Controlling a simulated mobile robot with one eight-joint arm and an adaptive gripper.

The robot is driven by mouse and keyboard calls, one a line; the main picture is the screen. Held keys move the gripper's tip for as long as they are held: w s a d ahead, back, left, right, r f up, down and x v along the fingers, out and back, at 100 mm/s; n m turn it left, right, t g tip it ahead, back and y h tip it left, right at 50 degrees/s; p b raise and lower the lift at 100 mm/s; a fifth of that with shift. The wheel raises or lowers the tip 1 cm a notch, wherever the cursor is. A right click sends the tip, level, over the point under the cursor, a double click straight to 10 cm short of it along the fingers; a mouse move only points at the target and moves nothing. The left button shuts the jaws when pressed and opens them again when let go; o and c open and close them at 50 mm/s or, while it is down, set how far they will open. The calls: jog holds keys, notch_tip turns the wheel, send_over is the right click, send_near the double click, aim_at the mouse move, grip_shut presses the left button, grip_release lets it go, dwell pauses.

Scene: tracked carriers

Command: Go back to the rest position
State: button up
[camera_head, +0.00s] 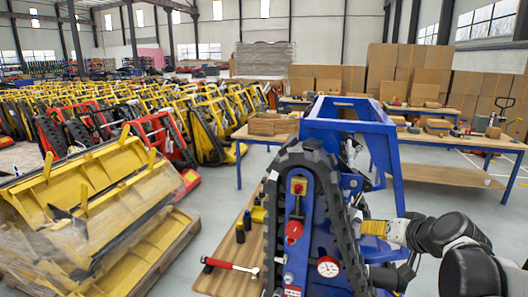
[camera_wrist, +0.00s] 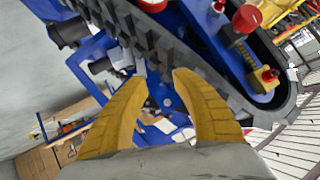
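My gripper (camera_head: 374,227) has yellow ribbed fingers and comes in from the right in the head view. It is beside the right side of the blue tracked carrier (camera_head: 378,128), close to its black rubber track (camera_head: 350,222). In the wrist view my gripper (camera_wrist: 160,77) shows two fingers with a gap between the tips and nothing held. The black track (camera_wrist: 150,45) and blue frame (camera_wrist: 86,62) lie beyond the fingertips. Whether a finger touches the carrier I cannot tell.
The carrier stands on a wooden workbench (camera_head: 228,238) with a red-handled wrench (camera_head: 230,265) and small bottles. A yellow stack (camera_head: 85,215) is at the left, with rows of machines behind. A wooden table (camera_head: 440,143) and cardboard boxes (camera_head: 400,70) are at the right. Grey floor (camera_head: 450,200) shows between.

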jog(key=s+a+f+n+g+b, duration=0.1)
jog(key=s+a+f, duration=0.2)
jog(key=s, duration=0.4)
jog(key=s+a+f+g+h+b, duration=0.1)
jog(key=s+a+f+b, duration=0.1)
jog(key=s, duration=0.6)
jog(key=s+a+f+n+g+h+b, duration=0.1)
jog(key=s+a+f+b, duration=0.1)
jog(key=s+a+f, duration=0.3)
jog(key=s, duration=0.2)
jog(key=shift+s+f+n+g, duration=0.2)
jog(key=shift+s+n+g, duration=0.1)
jog(key=shift+s+g, duration=0.1)
jog(key=o, duration=0.3)
jog(key=shift+w, duration=0.1)
